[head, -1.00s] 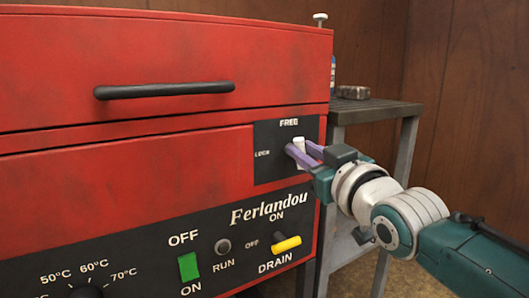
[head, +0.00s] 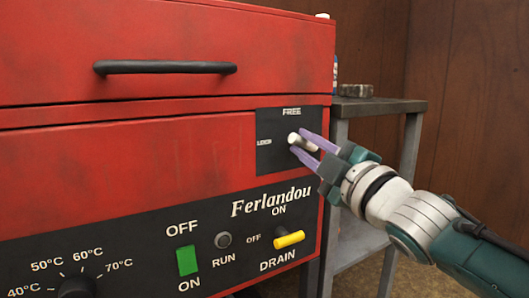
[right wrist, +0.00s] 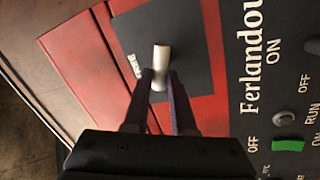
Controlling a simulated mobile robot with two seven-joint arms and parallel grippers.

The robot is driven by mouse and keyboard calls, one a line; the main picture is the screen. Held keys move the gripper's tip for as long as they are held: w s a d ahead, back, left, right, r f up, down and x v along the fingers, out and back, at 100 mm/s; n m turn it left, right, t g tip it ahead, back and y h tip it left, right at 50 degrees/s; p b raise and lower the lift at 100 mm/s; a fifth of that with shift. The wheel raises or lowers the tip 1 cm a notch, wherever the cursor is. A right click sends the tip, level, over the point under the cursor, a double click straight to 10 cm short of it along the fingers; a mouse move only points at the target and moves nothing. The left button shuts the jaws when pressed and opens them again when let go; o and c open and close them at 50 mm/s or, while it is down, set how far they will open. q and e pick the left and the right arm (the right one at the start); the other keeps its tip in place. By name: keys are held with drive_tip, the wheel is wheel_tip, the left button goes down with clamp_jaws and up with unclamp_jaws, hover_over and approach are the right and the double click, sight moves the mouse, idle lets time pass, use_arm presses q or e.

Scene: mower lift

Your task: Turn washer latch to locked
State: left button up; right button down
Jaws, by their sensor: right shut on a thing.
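The washer latch (head: 295,138) is a short white handle on a dark panel (head: 270,160) on the red machine's front, marked FREE at the top and LOCK at the left. The handle lies tilted, its free end pointing left and slightly up, toward the LOCK side. My right gripper (head: 306,148) is shut on the latch, one purple finger above it and one below. In the right wrist view the pale latch (right wrist: 161,57) stands out between the two fingertips (right wrist: 162,82). The latch's pivot is hidden by the fingers. My left gripper is not in view.
Below the latch are a yellow drain lever (head: 289,239), a grey run button (head: 223,240) and a green switch (head: 187,260). A black handle bar (head: 165,67) crosses the upper front. A grey metal table (head: 385,106) stands right of the machine, behind my right arm.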

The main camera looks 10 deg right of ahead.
drive_tip(key=n, duration=0.2)
drive_tip(key=n+y+b, duration=0.1)
drive_tip(key=n+b, duration=0.1)
drive_tip(key=n, duration=0.1)
drive_tip(key=shift+f+n+y, duration=0.25)
drive_tip(key=shift+n+y, duration=0.05)
drive_tip(key=shift+y, duration=0.1)
drive_tip(key=c, duration=0.8)
unclamp_jaws()
drive_tip(key=shift+d, duration=0.1)
drive_tip(key=shift+o, duration=0.2)
drive_tip(key=p+v, duration=0.3)
drive_tip(key=v, duration=0.7)
drive_tip(key=shift+r, duration=0.2)
